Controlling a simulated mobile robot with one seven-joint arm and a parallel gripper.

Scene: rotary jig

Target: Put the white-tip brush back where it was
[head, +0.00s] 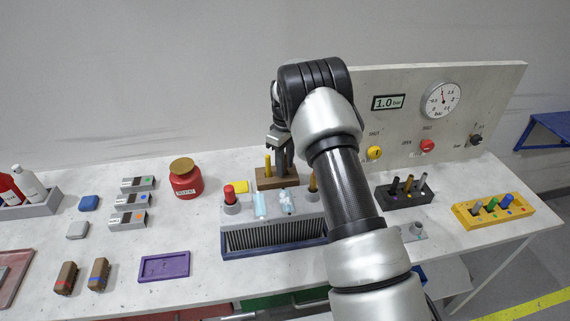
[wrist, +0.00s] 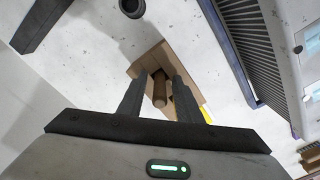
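My gripper (wrist: 161,79) points down over a brown wooden block (wrist: 194,82) on the table. A brown round handle (wrist: 159,92) stands between the two fingers, with a narrow gap on each side, so the fingers look open around it. No white tip shows, so I cannot tell whether this is the white-tip brush. In the head view my gripper (head: 281,140) is above the wooden block (head: 264,183), behind the grey jig. A yellow handle (head: 268,165) stands at the block's left; a yellow part (wrist: 187,108) shows beside the right finger in the wrist view.
The grey jig with a ribbed front (head: 272,238) stands in front of the block. A red jar (head: 186,182) is to the left. A black holder (head: 405,195) and a yellow holder (head: 493,212) are right. The gauge panel (head: 500,95) stands behind. My arm hides part of the jig.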

